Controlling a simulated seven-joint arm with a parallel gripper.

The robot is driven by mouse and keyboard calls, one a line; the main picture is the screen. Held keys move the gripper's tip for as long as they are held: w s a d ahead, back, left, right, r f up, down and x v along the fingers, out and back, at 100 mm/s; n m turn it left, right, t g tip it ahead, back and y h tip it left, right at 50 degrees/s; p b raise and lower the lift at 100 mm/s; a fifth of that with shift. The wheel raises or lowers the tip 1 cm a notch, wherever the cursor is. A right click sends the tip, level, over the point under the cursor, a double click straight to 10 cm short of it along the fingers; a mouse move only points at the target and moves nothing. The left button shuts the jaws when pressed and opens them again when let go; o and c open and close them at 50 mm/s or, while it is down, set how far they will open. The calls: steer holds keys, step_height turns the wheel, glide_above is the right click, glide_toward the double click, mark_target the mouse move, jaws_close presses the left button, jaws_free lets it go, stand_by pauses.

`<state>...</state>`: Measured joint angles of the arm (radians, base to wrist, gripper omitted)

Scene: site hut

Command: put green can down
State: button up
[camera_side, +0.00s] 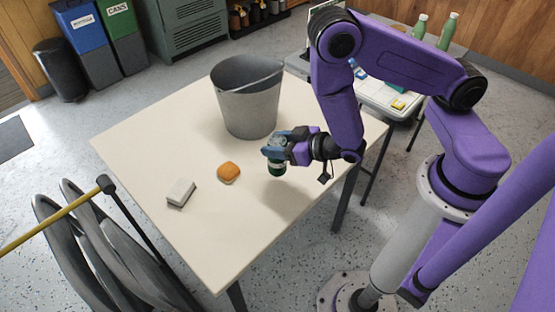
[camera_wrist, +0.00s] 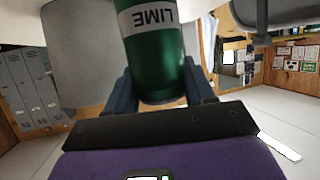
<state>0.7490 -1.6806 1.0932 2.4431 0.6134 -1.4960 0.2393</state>
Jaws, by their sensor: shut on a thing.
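The green can (camera_side: 277,168) is held in my gripper (camera_side: 275,148) near the right side of the table. In the wrist view the green can (camera_wrist: 158,60) carries a white band reading LIME, which appears upside down. My gripper's two fingers (camera_wrist: 160,98) close on either side of it. In the side view the fingers hide the can's upper part. Its lower end is at or just above the tabletop; I cannot tell whether it touches.
A grey bucket (camera_side: 247,108) stands on the cream table (camera_side: 150,135) behind the can. An orange sponge-like item (camera_side: 228,172) and a pale block (camera_side: 181,192) lie to its left. The table's front area is clear. A white side table (camera_side: 385,98) stands behind my arm.

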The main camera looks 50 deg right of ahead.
mark_target(277, 164)
steer(key=shift+f, duration=2.25)
steer(key=shift+f, duration=0.1)
steer(key=o, duration=1.3)
